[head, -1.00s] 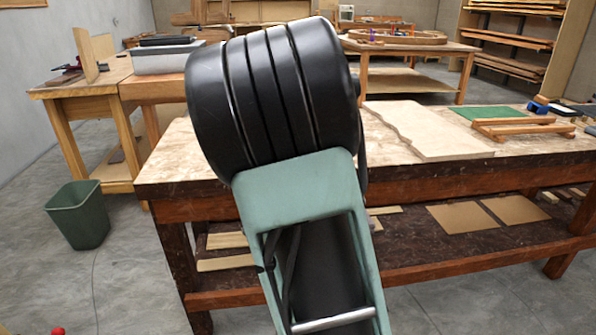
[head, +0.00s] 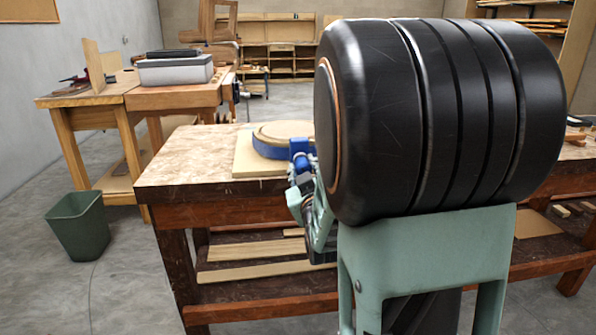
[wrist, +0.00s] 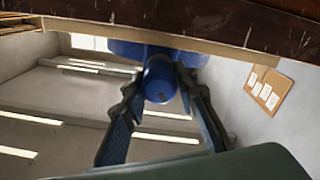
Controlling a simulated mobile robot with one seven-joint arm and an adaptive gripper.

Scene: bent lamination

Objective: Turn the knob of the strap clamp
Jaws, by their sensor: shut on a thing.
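The strap clamp has a blue band (head: 266,150) around a round wooden form (head: 285,131) on a pale board, at the near edge of the workbench. Its blue body (head: 299,147) is on the right of the form, partly hidden by my arm in the head view. The blue knob (wrist: 160,83) shows end-on in the wrist view, below the blue clamp parts (wrist: 150,50). My gripper (wrist: 157,78) has one dark finger on each side of the knob and is shut on it. In the head view my gripper (head: 303,183) is small, beside the bench edge.
The workbench (head: 180,165) has a wooden front edge and a lower shelf with boards (head: 262,272). A green bin (head: 77,225) stands on the floor at left. Another bench (head: 85,95) with a grey box (head: 175,69) is behind. My arm hides the bench's right part.

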